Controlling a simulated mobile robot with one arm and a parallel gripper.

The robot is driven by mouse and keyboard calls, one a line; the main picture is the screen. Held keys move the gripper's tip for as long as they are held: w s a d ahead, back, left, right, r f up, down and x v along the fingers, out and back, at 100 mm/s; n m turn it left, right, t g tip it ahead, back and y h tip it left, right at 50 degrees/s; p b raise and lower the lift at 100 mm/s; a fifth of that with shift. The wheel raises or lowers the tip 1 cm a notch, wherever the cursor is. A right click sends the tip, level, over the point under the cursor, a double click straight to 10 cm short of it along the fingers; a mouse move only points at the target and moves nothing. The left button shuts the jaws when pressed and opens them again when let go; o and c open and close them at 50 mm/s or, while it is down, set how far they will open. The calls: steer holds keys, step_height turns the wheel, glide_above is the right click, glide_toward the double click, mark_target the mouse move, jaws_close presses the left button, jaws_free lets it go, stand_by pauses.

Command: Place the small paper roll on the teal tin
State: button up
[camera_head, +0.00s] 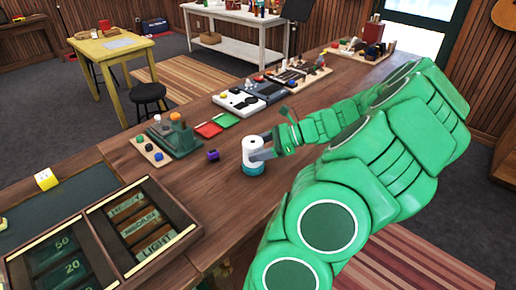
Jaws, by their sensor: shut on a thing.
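The small paper roll (251,152) is a white upright cylinder with a dark hole in its top. My gripper (257,147) is shut on it from the right. The teal tin (254,169) shows as a low teal band directly below the roll, on the wooden counter. The roll hides the tin's top. I cannot tell whether the roll touches the tin or hovers just above it.
A small purple block (213,155) lies left of the tin. A divided wooden tray (190,232) is at the front left. Bare counter surrounds the tin.

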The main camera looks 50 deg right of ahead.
steer(key=shift+f, duration=0.1)
steer(key=o, duration=1.2)
steer(key=shift+c, duration=0.2)
